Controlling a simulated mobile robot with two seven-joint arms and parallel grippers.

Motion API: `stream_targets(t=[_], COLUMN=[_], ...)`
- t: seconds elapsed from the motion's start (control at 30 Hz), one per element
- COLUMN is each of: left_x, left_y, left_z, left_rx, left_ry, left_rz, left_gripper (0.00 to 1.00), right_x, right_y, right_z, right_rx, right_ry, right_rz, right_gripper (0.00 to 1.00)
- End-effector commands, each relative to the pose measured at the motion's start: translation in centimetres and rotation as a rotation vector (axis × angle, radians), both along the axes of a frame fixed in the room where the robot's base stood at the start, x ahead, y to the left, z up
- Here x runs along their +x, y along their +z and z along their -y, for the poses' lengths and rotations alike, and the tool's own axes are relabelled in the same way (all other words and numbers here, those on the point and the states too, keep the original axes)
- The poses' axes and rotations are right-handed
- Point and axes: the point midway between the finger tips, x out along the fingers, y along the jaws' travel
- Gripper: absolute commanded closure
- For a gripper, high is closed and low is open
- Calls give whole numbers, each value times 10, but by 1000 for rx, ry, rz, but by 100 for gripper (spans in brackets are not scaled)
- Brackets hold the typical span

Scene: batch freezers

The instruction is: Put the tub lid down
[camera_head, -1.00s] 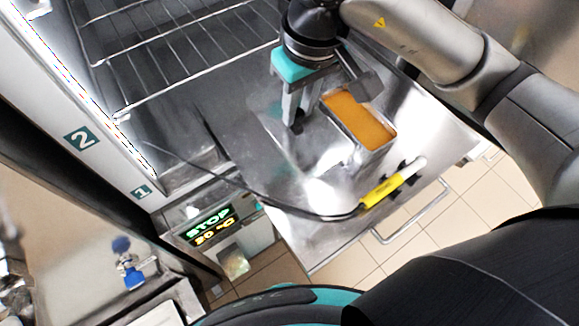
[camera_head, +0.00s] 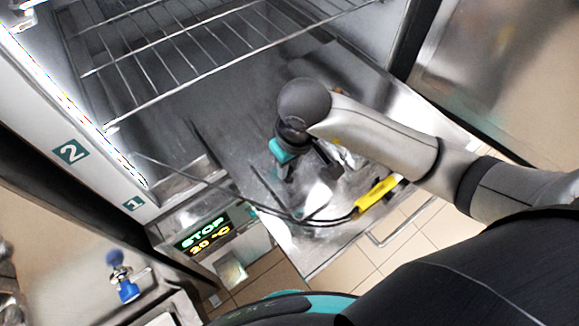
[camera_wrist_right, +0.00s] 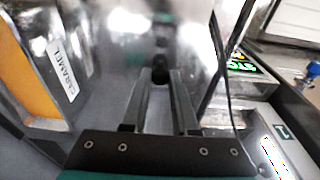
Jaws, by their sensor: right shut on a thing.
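My right gripper (camera_head: 288,172) is low over the steel shelf, partly hidden under its own wrist. In the right wrist view, its two fingers (camera_wrist_right: 160,84) close on the small dark knob of the tub lid (camera_wrist_right: 188,58). The lid is shiny steel and blends with the steel around it. I cannot tell whether its edge touches the shelf. The steel tub (camera_wrist_right: 50,135), labelled CARAMEL, holds orange-brown filling and stands beside the gripper, at left in the wrist view. In the head view my right arm hides most of the tub. My left gripper is not in view.
A yellow-handled probe (camera_head: 376,194) with a black cable lies near the front edge of the steel shelf (camera_head: 300,255). A wire rack (camera_head: 190,45) is above, at the back left. A display (camera_head: 205,232) reads STOP and 20 °C. Bare steel shows left of the gripper.

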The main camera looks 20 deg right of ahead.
Motion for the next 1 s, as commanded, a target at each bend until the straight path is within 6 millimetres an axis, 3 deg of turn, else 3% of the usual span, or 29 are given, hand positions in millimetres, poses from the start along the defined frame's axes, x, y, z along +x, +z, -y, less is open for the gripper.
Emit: stream_targets(t=[0.1, 0.47, 0.5, 0.7, 0.77, 1.0], left_x=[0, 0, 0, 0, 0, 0], left_y=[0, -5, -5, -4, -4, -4], left_z=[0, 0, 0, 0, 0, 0], left_rx=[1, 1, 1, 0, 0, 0], left_ry=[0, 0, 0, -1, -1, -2], left_rz=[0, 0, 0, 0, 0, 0], left_gripper=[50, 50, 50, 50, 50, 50], right_x=[-1, 0, 0, 0, 0, -1], right_y=[-15, -19, -19, -18, -18, -18], right_z=[-1, 0, 0, 0, 0, 0], right_rx=[1, 0, 0, 0, 0, 0], right_ry=[0, 2, 2, 2, 2, 2], right_rz=[-3, 1, 1, 0, 0, 0], right_gripper=[100, 100, 72, 49, 43, 43])
